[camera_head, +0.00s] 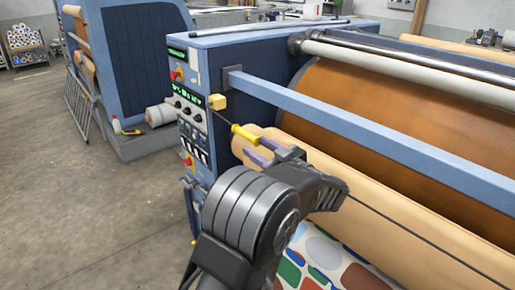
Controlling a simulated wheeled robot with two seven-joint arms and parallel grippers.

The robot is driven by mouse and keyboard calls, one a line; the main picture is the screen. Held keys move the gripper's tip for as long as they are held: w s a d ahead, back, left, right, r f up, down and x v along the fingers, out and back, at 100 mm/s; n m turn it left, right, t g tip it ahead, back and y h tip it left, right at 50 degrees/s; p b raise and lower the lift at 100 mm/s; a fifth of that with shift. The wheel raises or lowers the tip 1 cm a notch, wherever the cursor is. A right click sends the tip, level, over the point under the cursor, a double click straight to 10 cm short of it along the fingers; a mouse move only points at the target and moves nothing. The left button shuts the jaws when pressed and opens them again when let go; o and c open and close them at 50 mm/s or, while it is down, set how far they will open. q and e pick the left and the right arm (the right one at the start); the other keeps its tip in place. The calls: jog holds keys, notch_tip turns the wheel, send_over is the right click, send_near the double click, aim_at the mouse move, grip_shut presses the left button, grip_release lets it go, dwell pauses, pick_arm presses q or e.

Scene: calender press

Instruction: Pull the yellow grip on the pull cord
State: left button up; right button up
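The yellow grip (245,134) is a small elongated piece on the thin dark pull cord (415,232). The cord runs from a yellow block (217,102) on the blue machine side, through the grip, and down to the lower right in front of the large roll. My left gripper (258,150) is just right of and below the grip, with its two purple fingers pointing at it. The fingers are apart and nothing shows held between them. I cannot tell whether a fingertip touches the grip. My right gripper is not in view.
The blue press's control panel (190,112) stands left of the grip. A blue rail (370,133) crosses above the tan roll (385,195). Patterned fabric (325,252) hangs below. Open concrete floor (70,210) lies to the left, with a metal barrier (88,100) farther back.

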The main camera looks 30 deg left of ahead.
pick_arm(q)
jog(key=p+v, duration=0.4)
jog(key=v, duration=0.5)
dwell(0.6)
dwell(0.5)
jog(key=shift+a+f, duration=0.1)
